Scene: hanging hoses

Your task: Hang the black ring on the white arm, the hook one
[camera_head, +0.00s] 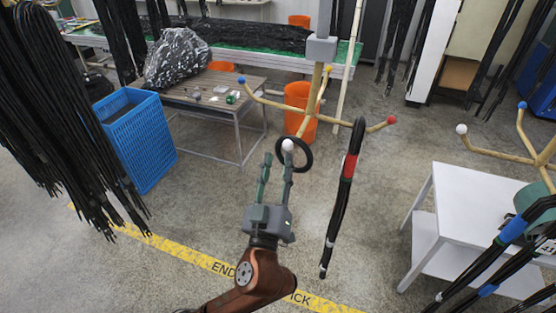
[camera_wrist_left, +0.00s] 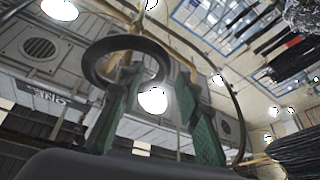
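The white-tipped arm (camera_head: 287,145) of the wooden stand points towards me in the head view. Its white ball also shows between my fingers in the left wrist view (camera_wrist_left: 152,100). The black ring (camera_head: 308,154) is at this tip and appears to hang around the arm just behind the ball. Part of it is hidden by a finger and the ball. In the left wrist view the ring (camera_wrist_left: 140,42) overlaps the tip of the left-hand finger. My left gripper (camera_head: 275,162) is open, its fingers apart just below the ball. My right gripper is out of view.
The stand's other arms have blue (camera_head: 241,80), yellow (camera_head: 328,69) and red (camera_head: 391,119) tips. A black hose bundle with a red band (camera_head: 349,165) hangs from the red-tipped arm, right of my gripper. A white table (camera_head: 455,205) stands at right, a blue crate (camera_head: 140,140) at left.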

